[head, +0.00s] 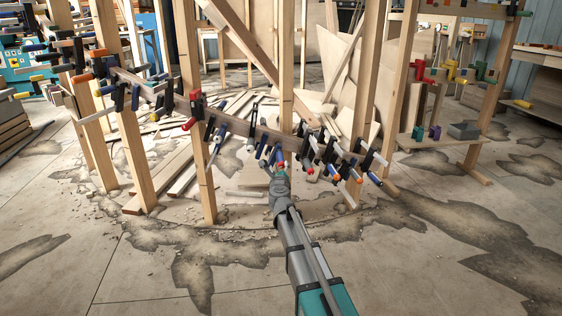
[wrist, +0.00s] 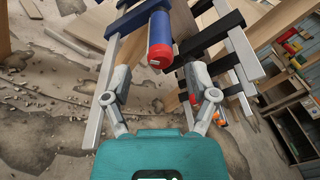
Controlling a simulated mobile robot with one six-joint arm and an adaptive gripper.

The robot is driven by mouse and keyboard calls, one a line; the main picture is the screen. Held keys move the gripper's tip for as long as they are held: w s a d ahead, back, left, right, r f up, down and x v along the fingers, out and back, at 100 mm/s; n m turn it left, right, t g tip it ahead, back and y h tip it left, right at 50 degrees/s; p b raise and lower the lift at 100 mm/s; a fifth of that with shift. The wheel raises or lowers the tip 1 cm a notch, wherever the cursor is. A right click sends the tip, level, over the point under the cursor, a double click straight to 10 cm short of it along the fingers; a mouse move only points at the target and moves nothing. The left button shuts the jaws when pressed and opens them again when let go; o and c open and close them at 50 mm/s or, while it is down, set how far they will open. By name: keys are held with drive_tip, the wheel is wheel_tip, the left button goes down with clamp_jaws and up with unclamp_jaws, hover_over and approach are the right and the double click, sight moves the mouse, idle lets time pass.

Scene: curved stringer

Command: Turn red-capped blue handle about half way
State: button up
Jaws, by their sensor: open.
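The blue handle with a red cap (wrist: 160,42) belongs to a clamp on the curved wooden stringer. In the wrist view its capped end points down toward my gripper (wrist: 156,82). My gripper is open, one finger on each side of the line of the handle. The cap lies just beyond the fingertips, and I see no contact. In the head view my gripper (head: 281,176) is at the stringer's lower middle, and it and the small crowded clamps there hide much of the handle.
The curved stringer (head: 240,124) carries several other clamps with dark bars close on both sides. Wooden posts (head: 205,165) stand to the left. A clamp rack (head: 470,75) stands at right. The stained concrete floor (head: 400,270) in front is clear.

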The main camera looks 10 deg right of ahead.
sight(280, 160)
drive_tip(key=w, duration=0.5)
drive_tip(key=w+d, duration=0.1)
drive_tip(key=w, duration=0.1)
drive_tip(key=shift+w+d, duration=0.1)
drive_tip(key=shift+w, duration=0.25)
clamp_jaws()
